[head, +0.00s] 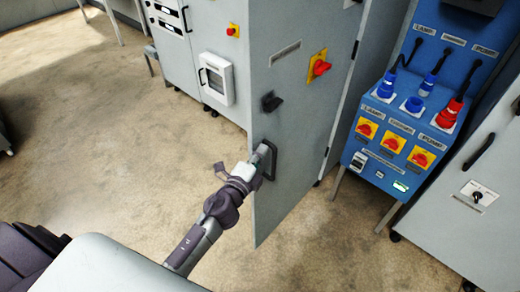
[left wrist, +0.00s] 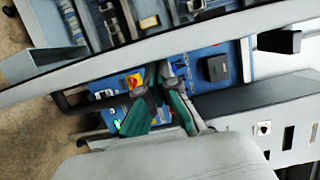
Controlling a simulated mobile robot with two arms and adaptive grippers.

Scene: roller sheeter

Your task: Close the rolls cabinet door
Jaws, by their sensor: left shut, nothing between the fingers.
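The rolls cabinet door (head: 285,120) is a tall grey panel standing open, its near edge swung out toward me. It bears a black knob (head: 270,102), a red-and-yellow switch (head: 318,66) and a black bracket handle (head: 272,165). My left gripper (head: 262,153) is at this handle, shut with nothing held. I cannot tell whether it touches the handle or door. In the left wrist view, the gripper's teal-padded fingers (left wrist: 159,75) converge below a long pale panel edge (left wrist: 130,60). My right gripper is not in view.
A blue socket panel (head: 395,125) with plugs and switches stands right of the door. A grey cabinet (head: 475,205) is at far right. Other grey cabinets (head: 205,35) line the back. Bare floor (head: 110,130) lies open to the left.

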